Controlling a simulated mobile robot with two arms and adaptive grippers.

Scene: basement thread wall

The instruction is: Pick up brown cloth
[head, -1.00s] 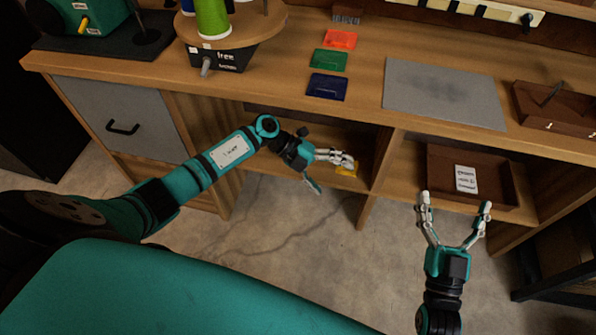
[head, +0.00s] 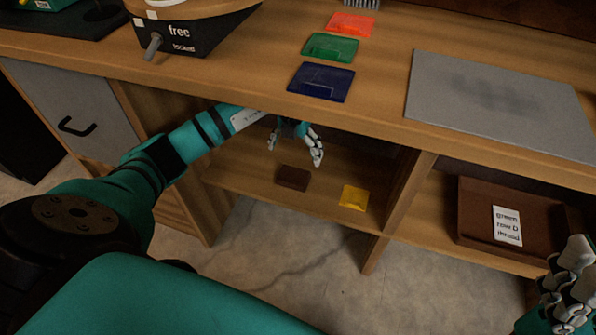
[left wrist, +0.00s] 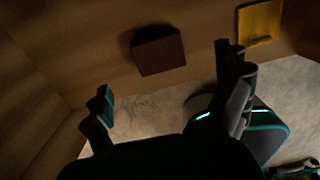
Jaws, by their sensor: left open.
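A small brown folded cloth (head: 293,178) lies on the shelf under the worktop, left of a yellow cloth (head: 354,197). In the left wrist view the brown cloth (left wrist: 158,52) lies beyond the fingers, between them in the picture, and the yellow cloth (left wrist: 259,24) is at the upper right. My left gripper (head: 294,148) is open and empty inside the shelf opening, behind and above the brown cloth, apart from it. It also shows in the left wrist view (left wrist: 170,92). My right gripper (head: 575,268) is at the right edge, partly cut off; its jaw opening is unclear.
Blue (head: 321,82), green (head: 332,47) and orange (head: 351,25) cloths lie on the worktop above, beside a grey mat (head: 500,105). The worktop edge overhangs the shelf (head: 325,205). A divider (head: 408,190) bounds the shelf at right. A brown tray (head: 470,215) stands beyond it.

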